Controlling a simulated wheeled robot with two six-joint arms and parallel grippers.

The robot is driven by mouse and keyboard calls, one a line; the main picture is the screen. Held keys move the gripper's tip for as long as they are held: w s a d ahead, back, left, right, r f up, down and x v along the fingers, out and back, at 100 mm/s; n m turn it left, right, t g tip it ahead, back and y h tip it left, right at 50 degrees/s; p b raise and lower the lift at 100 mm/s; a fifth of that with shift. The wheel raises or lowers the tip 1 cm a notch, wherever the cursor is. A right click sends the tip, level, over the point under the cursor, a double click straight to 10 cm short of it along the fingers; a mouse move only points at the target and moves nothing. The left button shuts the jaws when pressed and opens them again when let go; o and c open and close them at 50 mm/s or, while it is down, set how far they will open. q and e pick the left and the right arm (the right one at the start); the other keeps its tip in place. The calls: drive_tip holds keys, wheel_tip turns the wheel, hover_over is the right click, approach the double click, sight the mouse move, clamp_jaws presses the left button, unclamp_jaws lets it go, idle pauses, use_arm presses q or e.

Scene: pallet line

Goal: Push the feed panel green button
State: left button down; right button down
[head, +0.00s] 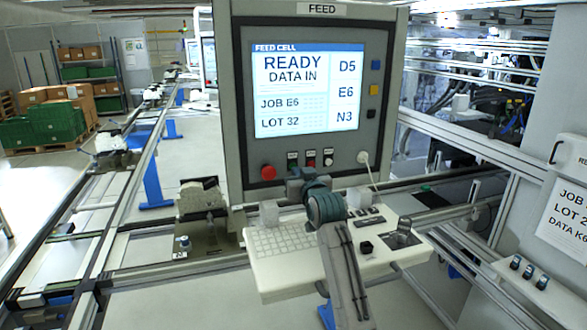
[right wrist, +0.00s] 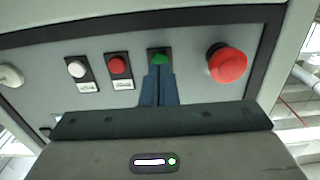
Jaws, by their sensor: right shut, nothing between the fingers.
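The feed panel (head: 240,120) stands in the middle of the head view, its screen (head: 305,88) reading READY, DATA IN. The green button (right wrist: 159,57) sits on a dark plate in the right wrist view, between the red mushroom button (right wrist: 228,65) and a small red button (right wrist: 117,65). My right gripper (right wrist: 158,70) is shut and empty, its fingertips right at the lower edge of the green button. I cannot tell whether they touch it. In the head view my right gripper (head: 294,174) is in front of the panel's button row and hides part of it. My left gripper is not in view.
A white button (right wrist: 76,69) sits beyond the small red one. A keyboard shelf (head: 285,242) with a joystick (head: 404,232) juts out below the panel. A white cable plug (head: 363,157) is at the panel's right. Conveyor rails run along the left.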

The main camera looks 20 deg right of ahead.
drive_tip(key=shift+w, duration=1.05)
idle(0.9)
drive_tip(key=shift+s, duration=2.5)
drive_tip(key=shift+f, duration=0.1)
